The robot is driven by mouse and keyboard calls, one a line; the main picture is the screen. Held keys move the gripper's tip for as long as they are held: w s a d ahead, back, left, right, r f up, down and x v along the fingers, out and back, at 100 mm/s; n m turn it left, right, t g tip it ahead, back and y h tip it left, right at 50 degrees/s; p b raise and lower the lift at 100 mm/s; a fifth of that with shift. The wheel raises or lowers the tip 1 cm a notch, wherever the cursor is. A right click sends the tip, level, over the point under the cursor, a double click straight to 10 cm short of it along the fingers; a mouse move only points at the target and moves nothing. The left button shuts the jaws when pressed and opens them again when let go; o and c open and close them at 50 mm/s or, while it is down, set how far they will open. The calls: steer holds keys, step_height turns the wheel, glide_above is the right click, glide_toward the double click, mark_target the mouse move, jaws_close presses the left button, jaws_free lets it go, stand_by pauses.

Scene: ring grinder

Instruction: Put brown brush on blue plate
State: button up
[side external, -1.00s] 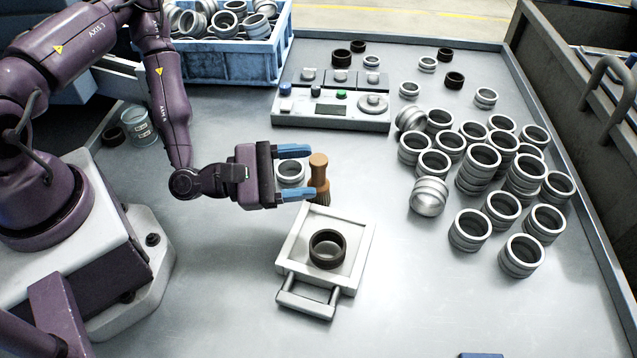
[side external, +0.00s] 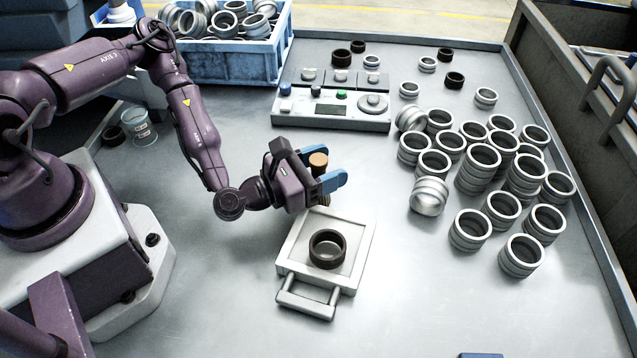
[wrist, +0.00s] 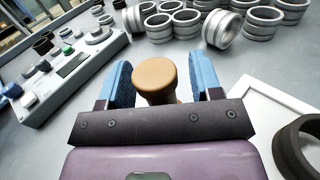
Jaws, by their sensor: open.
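The brown brush (side external: 318,161) stands upright on the table just behind the white square tray; its lower part is mostly hidden by my gripper. My gripper (side external: 334,170) is open, with its blue fingers on either side of the brush handle. In the wrist view the round brush top (wrist: 155,74) sits between the two blue fingers (wrist: 162,78), with a gap visible toward the right finger. No blue plate is clearly seen; only a small blue edge (side external: 481,355) shows at the bottom of the side view, and I cannot tell what it is.
The white tray (side external: 290,250) with a dark ring (side external: 327,249) lies close in front of my gripper. A control panel (side external: 300,118) stands behind. Many metal rings (side external: 478,168) crowd the right. A blue crate (side external: 235,68) is at the back left.

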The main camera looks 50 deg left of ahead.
steer(key=shift+w+d, duration=0.1)
steer(key=shift+w, duration=0.25)
jaws_close()
steer(key=shift+r, duration=0.15)
